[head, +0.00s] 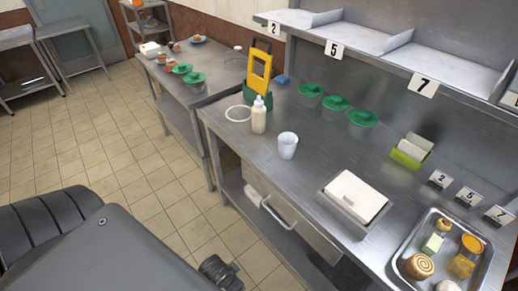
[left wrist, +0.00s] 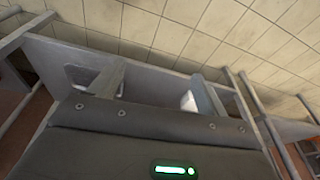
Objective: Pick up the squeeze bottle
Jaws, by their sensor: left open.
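The squeeze bottle (head: 259,117) is cream-coloured with a pale nozzle. It stands upright on the steel counter (head: 310,165), near its left end in the head view. My left gripper (left wrist: 158,74) is open in the left wrist view, its two fingers wide apart with no object held between them. I cannot make out the bottle in that view. I cannot identify my left gripper in the head view, so its distance from the bottle is unclear. My right gripper is in neither view.
A white cup (head: 287,146) stands right of the bottle, a white ring (head: 238,113) lies left, and a yellow stand (head: 259,72) rises behind. Green-lidded containers (head: 335,102) stand further back. A white-topped box (head: 356,196) and a food tray (head: 404,250) are right. Tiled floor (head: 120,150) is open left.

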